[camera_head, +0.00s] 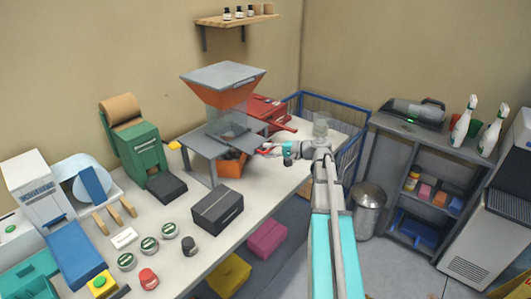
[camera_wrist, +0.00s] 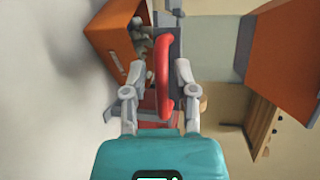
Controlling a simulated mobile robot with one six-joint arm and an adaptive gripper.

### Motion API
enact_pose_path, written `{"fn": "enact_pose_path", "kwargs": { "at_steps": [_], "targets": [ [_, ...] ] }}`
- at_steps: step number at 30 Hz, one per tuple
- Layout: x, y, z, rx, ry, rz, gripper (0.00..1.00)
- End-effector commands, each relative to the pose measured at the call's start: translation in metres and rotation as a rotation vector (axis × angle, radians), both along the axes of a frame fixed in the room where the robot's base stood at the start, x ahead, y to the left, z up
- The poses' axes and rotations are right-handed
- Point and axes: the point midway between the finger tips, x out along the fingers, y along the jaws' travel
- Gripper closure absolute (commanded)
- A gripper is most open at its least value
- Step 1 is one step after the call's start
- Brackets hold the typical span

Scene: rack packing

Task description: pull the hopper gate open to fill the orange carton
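The hopper (camera_head: 222,95), with an orange cone and grey top, stands on a grey stand on the bench. The gate's red loop handle (camera_head: 268,151) sticks out on its right side. The handle also shows upright in the wrist view (camera_wrist: 163,80). My gripper (camera_head: 280,152) is at the handle; in the wrist view its fingers (camera_wrist: 160,75) stand open on either side of the loop, with a visible gap at the left finger. The orange carton (camera_head: 230,168) is under the stand, partly hidden by it. In the wrist view the open carton (camera_wrist: 108,45) shows some greyish pieces at its mouth.
A red machine (camera_head: 266,110) stands behind the hopper. A black box (camera_head: 217,208) lies on the bench in front of the stand. A blue wire cage (camera_head: 345,120) is beyond the bench's far end. A metal bin (camera_head: 368,210) stands on the floor to the right.

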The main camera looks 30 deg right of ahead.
Motion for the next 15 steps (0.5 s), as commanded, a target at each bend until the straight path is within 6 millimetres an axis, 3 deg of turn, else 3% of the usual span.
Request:
{"fn": "enact_pose_path", "kwargs": {
  "at_steps": [15],
  "targets": [
    [-0.0028,0.0002,0.0007,0.002,-0.001,0.004,0.50]
  ]
}}
